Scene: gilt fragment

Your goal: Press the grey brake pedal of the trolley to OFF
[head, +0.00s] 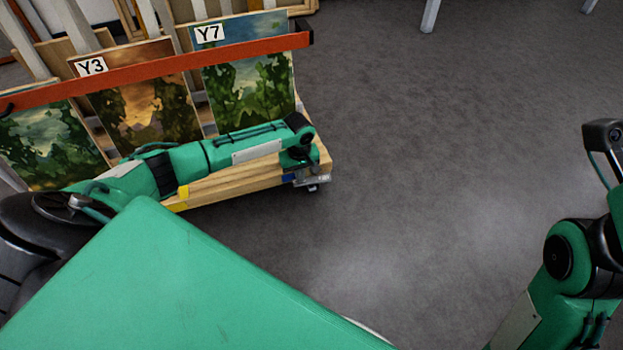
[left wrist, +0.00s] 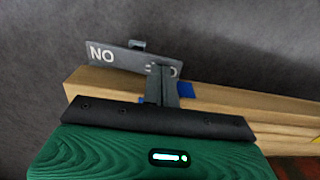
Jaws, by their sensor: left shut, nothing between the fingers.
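The grey brake pedal (left wrist: 118,58) is a flat plate at the end of the trolley's wooden base. In the left wrist view its ON end shows upside down at the left, and the marking at its other end is mostly covered by my fingers. In the head view the pedal (head: 322,179) is a small grey piece at the base's right corner. My left gripper (left wrist: 161,70) is shut and empty, with its fingertips over the pedal's right part. Whether they touch it I cannot tell. My right gripper is out of view.
The trolley's wooden base (head: 235,182) carries several landscape paintings, including those tagged Y3 (head: 140,105) and Y7 (head: 245,85), behind an orange rail (head: 160,68). A blue patch (left wrist: 185,90) is on the base by the pedal. The grey floor (head: 430,150) to the right is clear.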

